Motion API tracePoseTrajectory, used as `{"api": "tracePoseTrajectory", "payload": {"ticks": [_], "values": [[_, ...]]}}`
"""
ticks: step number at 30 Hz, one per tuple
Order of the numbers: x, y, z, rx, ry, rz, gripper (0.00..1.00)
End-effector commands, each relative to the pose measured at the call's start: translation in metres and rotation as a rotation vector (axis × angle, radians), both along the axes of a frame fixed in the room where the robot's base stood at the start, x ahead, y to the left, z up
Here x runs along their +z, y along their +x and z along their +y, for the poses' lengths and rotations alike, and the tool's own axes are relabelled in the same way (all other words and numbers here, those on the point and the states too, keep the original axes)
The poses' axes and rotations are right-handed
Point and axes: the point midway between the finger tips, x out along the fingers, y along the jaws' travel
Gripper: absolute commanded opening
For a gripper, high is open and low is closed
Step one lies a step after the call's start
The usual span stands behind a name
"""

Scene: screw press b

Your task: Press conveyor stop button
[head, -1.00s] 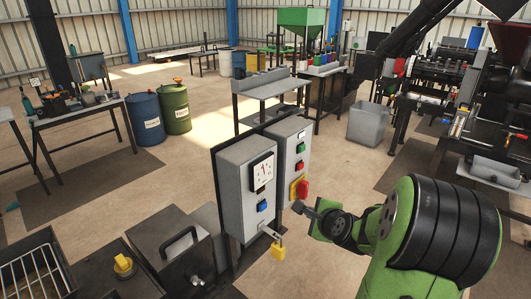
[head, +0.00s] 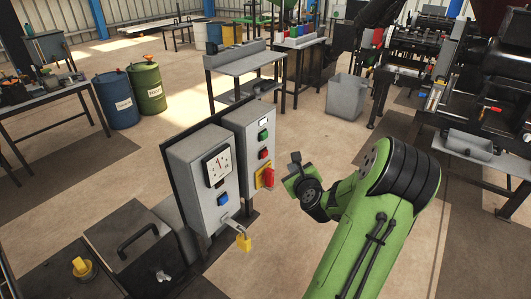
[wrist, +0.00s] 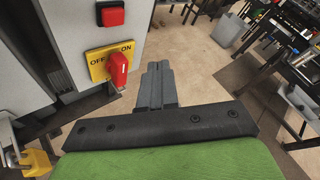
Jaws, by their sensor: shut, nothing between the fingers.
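A square red button (head: 264,153) sits on the front of the right grey control box (head: 240,135), below a green button (head: 263,135). The red button shows at the top left of the wrist view (wrist: 111,17). Below it a red rotary switch (wrist: 118,68) sits on a yellow plate marked OFF and ON. No label naming the conveyor stop can be read. My gripper (head: 295,157) is to the right of the box, apart from it. In the wrist view its fingers (wrist: 158,70) are shut and empty, right of the switch.
The left grey box (head: 195,175) carries a dial and a blue button (head: 223,199). A yellow padlock (head: 243,242) hangs from a hasp below it. A grey bin (head: 346,97) stands behind my arm. Open floor lies right of the boxes.

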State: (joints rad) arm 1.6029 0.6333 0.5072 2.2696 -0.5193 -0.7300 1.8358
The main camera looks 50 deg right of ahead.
Motion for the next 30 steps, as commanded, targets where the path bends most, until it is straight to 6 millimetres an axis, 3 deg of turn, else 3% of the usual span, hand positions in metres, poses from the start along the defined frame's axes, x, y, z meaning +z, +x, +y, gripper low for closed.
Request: {"api": "tracePoseTrajectory", "payload": {"ticks": [12, 30], "values": [[0.005, 0.058, 0.006, 0.003, -0.001, 0.001, 0.0], [0.001, 0.065, 0.006, 0.001, -0.002, 0.001, 0.0]]}}
